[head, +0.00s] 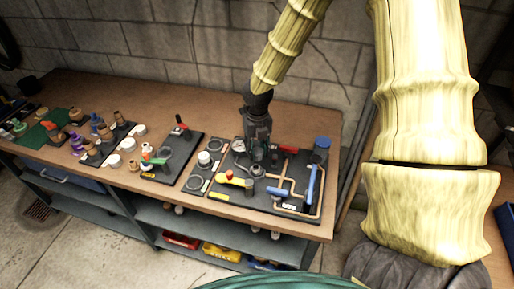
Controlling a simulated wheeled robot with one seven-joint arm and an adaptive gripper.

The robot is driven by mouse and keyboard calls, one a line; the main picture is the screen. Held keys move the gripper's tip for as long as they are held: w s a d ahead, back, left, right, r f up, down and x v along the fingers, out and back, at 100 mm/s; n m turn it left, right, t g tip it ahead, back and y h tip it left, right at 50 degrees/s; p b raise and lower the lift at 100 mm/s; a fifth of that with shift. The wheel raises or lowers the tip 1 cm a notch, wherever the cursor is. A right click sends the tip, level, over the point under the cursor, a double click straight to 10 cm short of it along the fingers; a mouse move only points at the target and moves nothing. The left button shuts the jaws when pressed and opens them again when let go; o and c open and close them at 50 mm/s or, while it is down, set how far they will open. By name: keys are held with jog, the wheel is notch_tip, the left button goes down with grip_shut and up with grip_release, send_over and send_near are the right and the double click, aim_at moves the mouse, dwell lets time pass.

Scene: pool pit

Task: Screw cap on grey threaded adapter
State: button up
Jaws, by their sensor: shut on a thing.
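My gripper (257,146) points down over the dark board (233,195) at the right end of the bench. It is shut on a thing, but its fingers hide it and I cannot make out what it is. Small grey round fittings (257,170) sit on the board just below the fingertips. I cannot tell which of them is the grey threaded adapter, or whether the held thing touches it. A white round cap (204,157) stands on the narrow dark board to the left of my gripper.
On the right board are copper pipes, a yellow valve (232,179), a blue bar (311,182) and a blue-topped cylinder (321,146). To the left are a red-handled piece (181,122), white caps (114,160) and several brown and purple fittings. The wooden bench (160,100) is clear along its back.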

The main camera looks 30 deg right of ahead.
jog(key=shift+w+f+b, duration=0.3)
jog(key=shift+f, duration=0.3)
jog(key=shift+w+f+b, duration=0.3)
jog(key=shift+f, duration=0.3)
jog(key=shift+s+f, duration=0.1)
jog(key=shift+s+r, duration=0.25)
jog(key=shift+s, duration=0.15)
jog(key=shift+w+f, duration=0.1)
jog(key=shift+s, duration=0.2)
jog(key=shift+w+f, duration=0.2)
jog(key=shift+f, duration=0.45)
jog(key=shift+w+f, duration=0.15)
jog(key=shift+f, duration=0.45)
